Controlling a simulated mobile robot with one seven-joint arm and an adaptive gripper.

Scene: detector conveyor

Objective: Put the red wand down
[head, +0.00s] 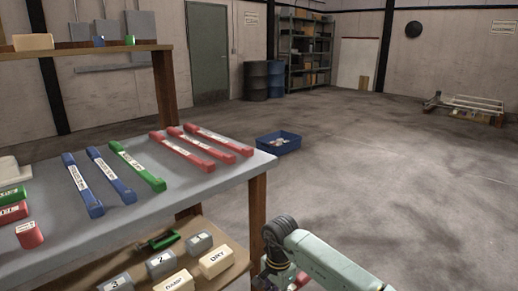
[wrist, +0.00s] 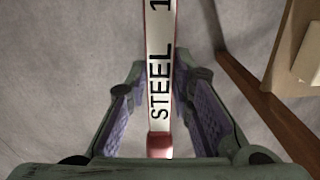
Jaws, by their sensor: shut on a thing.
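The red wand (wrist: 159,88) shows in the wrist view as a red bar with a white label reading "STEEL 1", cut off at the top edge. My gripper (wrist: 162,78) is shut on this wand, which runs lengthwise between its purple-padded fingers. Grey floor shows below it. In the head view my arm is at the bottom, right of the workbench (head: 130,222); the fingers are hidden there, and only a small red patch shows beside the arm. Several other wands lie on the bench: red ones (head: 198,147), blue ones (head: 110,176) and a green one (head: 137,166).
A wooden bench leg (head: 257,215) stands close to my arm, and wood shows at right in the wrist view. The lower shelf holds grey and cream blocks (head: 200,244). A blue bin (head: 278,143) sits on the floor. Open floor lies to the right.

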